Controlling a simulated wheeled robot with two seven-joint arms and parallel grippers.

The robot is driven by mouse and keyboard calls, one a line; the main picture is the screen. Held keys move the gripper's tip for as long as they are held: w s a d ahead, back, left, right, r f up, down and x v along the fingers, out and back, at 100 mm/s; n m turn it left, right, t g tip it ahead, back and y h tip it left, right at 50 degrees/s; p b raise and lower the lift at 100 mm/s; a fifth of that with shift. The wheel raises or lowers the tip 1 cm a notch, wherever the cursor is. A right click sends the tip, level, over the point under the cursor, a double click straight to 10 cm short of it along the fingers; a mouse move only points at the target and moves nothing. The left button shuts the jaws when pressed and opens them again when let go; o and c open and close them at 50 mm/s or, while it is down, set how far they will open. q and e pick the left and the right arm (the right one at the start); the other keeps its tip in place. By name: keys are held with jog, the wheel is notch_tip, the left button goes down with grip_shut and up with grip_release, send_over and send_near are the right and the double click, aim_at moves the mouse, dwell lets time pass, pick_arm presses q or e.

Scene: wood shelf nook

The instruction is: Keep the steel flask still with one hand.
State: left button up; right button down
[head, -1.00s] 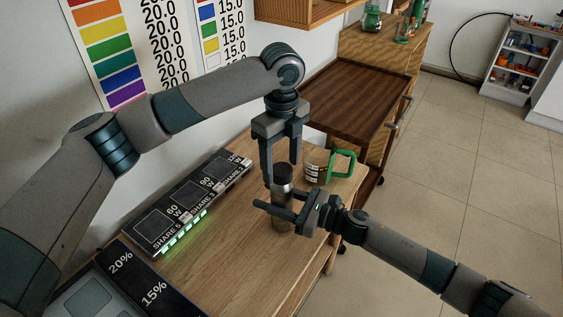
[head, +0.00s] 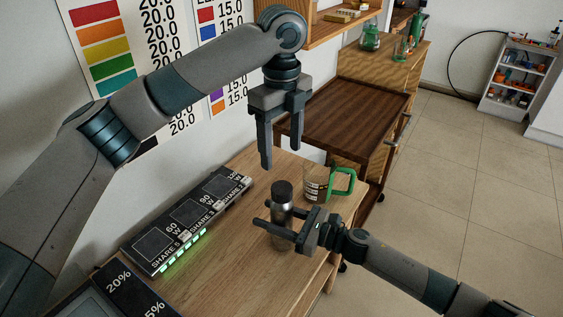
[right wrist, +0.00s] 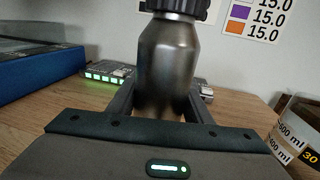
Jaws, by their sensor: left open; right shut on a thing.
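The steel flask (head: 282,212) stands upright on the wooden table, with its dark ribbed cap on. It also shows large in the right wrist view (right wrist: 168,65), between my fingers. My right gripper (head: 279,223) is shut on the flask's body, one finger on each side. The flask's lower part is partly hidden by my right gripper. My left gripper (head: 282,142) hangs above and behind the flask, fingers down, open and empty. It is clear of the cap.
A measuring jug with a green handle (head: 318,184) stands right behind the flask. A black panel with green lights (head: 187,222) lies to the left. A brown tray cart (head: 345,112) stands beyond the table. Bare tabletop (head: 225,270) lies in front.

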pick_arm(q)
jog(key=shift+r, duration=0.9)
pick_arm(e)
jog(key=c, duration=0.8)
grip_release()
jog(key=shift+c, duration=0.2)
jog(key=shift+d, duration=0.1)
jog(key=shift+s+d+f, duration=0.1)
jog(key=shift+s+d, duration=0.15)
jog(key=shift+d, duration=0.25)
pick_arm(q)
notch_tip(320, 180, down, 5)
jog(key=b, duration=0.5)
jog(key=shift+f, duration=0.2)
pick_arm(e)
jog(key=v, duration=1.6)
